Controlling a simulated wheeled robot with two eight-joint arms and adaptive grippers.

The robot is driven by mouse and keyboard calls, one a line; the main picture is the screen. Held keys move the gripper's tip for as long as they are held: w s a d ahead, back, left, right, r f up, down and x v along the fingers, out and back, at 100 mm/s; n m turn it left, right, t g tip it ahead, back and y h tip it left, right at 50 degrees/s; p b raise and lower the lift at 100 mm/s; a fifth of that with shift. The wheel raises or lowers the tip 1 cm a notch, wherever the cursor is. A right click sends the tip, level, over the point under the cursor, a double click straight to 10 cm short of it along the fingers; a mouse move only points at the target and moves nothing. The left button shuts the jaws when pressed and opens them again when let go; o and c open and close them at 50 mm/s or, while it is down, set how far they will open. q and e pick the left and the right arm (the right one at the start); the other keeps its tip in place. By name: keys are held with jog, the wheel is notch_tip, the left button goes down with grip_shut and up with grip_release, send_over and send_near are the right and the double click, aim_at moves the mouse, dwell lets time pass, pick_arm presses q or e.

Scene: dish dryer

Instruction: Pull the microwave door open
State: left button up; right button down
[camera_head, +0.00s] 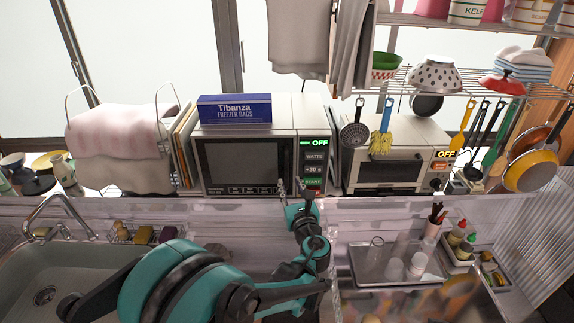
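The microwave (302,118) stands on the counter at the back, left of centre, with a silver front and a control strip with green lit "OFF" on its right. Its dark-windowed door (241,165) looks shut. My teal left arm reaches up from the lower left. The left gripper (291,184) is in front of the lower right part of the microwave, near the door's right edge and the control strip. Its two thin fingers look apart with nothing between them. I cannot tell whether they touch the door. My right gripper is not in view.
A blue freezer-bag box (235,109) lies on the microwave. A toaster oven (390,165) stands to its right, and a cloth-covered rack (122,135) to its left. A sink (45,290) is at lower left. A tray with glasses (365,270) is at lower right. Utensils hang above right.

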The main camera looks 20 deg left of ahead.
aim_at(287, 171)
pick_arm(q)
jog(key=shift+m, duration=0.3)
jog(key=x, duration=0.8)
jog(key=shift+d+r+b, duration=0.1)
jog(key=shift+d+b, duration=0.2)
grip_shut()
